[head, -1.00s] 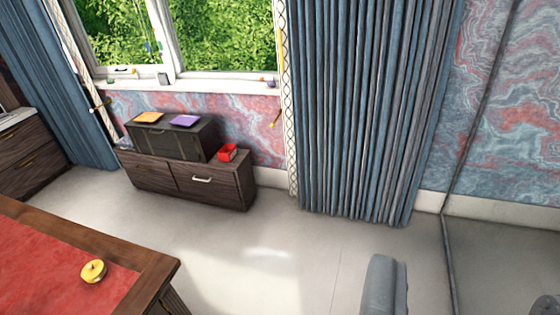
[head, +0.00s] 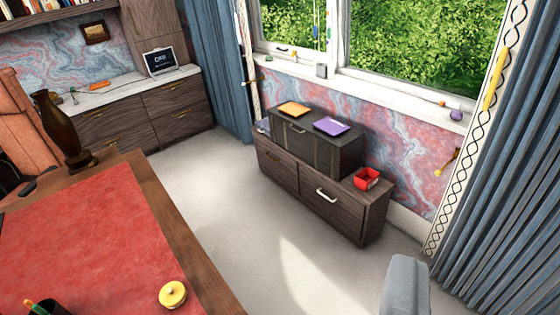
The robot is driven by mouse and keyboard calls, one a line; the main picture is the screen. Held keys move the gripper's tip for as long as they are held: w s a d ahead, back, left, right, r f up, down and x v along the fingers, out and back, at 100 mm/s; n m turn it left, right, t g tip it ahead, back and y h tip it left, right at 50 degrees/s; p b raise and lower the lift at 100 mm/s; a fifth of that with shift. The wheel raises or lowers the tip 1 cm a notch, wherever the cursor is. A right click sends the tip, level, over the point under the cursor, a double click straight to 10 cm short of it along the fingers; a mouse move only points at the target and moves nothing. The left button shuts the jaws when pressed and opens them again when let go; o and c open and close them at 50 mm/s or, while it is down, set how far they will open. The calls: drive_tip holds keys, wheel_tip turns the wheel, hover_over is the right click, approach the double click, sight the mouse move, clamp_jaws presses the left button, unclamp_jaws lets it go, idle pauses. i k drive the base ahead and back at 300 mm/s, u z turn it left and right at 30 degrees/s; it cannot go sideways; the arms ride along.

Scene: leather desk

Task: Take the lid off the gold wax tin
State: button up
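The gold wax tin (head: 172,295) is a small round yellow-gold tin. It sits on the red leather top of the desk, near the desk's right edge, at the bottom of the head view. A small raised spot shows on its top, and its lid appears to be on. A grey part of my gripper (head: 405,287) shows at the bottom right, well to the right of the tin and apart from it. Only this one part is in view, so its opening cannot be judged.
The desk (head: 85,245) fills the lower left, with a dark pen cup (head: 45,308) and a brown vase (head: 62,130). Pale floor (head: 215,190) lies clear between it and a low cabinet (head: 330,200) bearing a red box (head: 367,178). Curtains hang at right.

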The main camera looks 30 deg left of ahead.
sight(173, 293)
drive_tip(key=u, duration=0.65)
drive_tip(key=i, duration=1)
drive_tip(key=u, duration=0.65)
